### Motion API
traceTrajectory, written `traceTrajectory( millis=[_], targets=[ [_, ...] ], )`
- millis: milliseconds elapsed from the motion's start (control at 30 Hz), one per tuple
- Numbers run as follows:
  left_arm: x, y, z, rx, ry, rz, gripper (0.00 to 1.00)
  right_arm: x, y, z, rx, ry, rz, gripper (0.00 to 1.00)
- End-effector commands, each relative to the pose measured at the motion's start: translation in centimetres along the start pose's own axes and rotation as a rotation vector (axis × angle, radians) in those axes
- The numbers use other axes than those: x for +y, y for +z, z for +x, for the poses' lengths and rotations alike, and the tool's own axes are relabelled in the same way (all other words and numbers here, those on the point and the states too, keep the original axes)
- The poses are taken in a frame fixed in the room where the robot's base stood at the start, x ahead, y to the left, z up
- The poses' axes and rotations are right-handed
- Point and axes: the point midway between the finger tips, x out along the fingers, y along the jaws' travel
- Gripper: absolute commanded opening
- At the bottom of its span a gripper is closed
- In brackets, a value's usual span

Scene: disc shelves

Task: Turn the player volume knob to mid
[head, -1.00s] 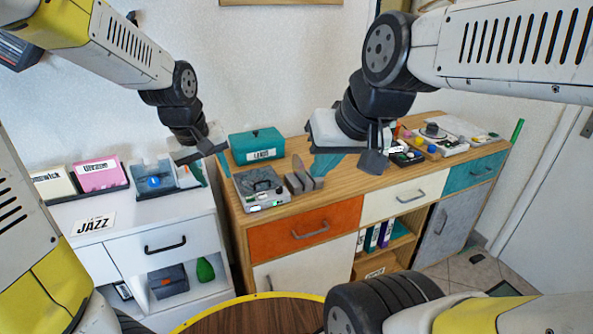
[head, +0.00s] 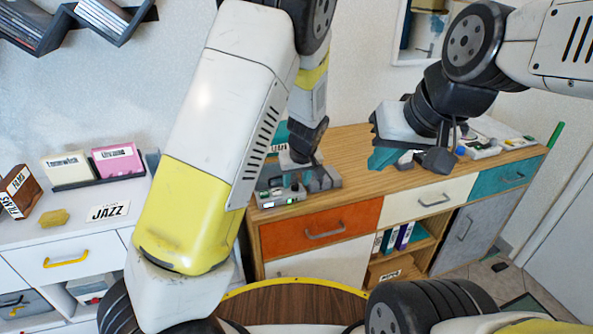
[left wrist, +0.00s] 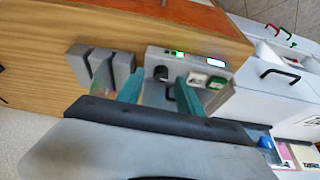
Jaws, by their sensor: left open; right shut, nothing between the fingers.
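The player is a grey box (head: 277,200) on the wooden cabinet, partly hidden behind my left arm in the head view. In the left wrist view the player (left wrist: 151,57) shows a black round knob (left wrist: 160,73), a green light, a lit display and square buttons. My left gripper (head: 296,182) is open above the player, pointing down. In the left wrist view its teal fingertips (left wrist: 158,84) stand either side of the knob; I cannot tell whether they touch it. My right gripper (head: 382,159) is shut and empty over the cabinet top, away from the player.
Grey upright slabs (left wrist: 100,66) stand close beside the player. A teal box behind it is mostly hidden by my left arm. The white cabinet (head: 60,235) at left carries record bins and a JAZZ card (head: 108,212). The wooden top (head: 350,145) between my grippers is clear.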

Motion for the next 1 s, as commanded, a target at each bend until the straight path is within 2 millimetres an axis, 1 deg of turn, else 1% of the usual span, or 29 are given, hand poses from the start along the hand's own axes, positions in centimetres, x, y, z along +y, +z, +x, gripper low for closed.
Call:
traceTrajectory(
  millis=[33, 133, 400, 467, 500, 633, 1000],
  targets=[
    [-0.06, 0.05, 0.59, -0.001, -0.002, 0.0, 0.43, 0.0, 0.0, 0.0, 0.0, 0.0, 0.0, 0.0],
    [-0.04, 0.04, 1.12, -0.001, -0.001, 0.0, 0.43, 0.0, 0.0, 0.0, 0.0, 0.0, 0.0, 0.0],
    [-0.02, 0.03, 1.28, -0.001, 0.0, 0.0, 0.43, 0.0, 0.0, 0.0, 0.0, 0.0, 0.0, 0.0],
    [-0.02, 0.04, 1.28, -0.001, 0.0, 0.0, 0.33, 0.0, 0.0, 0.0, 0.0, 0.0, 0.0, 0.0],
    [-0.02, 0.04, 1.27, -0.001, 0.0, 0.0, 0.25, 0.0, 0.0, 0.0, 0.0, 0.0, 0.0, 0.0],
    [-0.02, 0.04, 1.27, -0.001, 0.0, 0.0, 0.0, 0.0, 0.0, 0.0, 0.0, 0.0, 0.0, 0.0],
    [-0.06, 0.01, 1.24, -0.001, 0.013, 0.026, 0.0, 0.0, 0.0, 0.0, 0.0, 0.0, 0.0, 0.0]
  ],
)
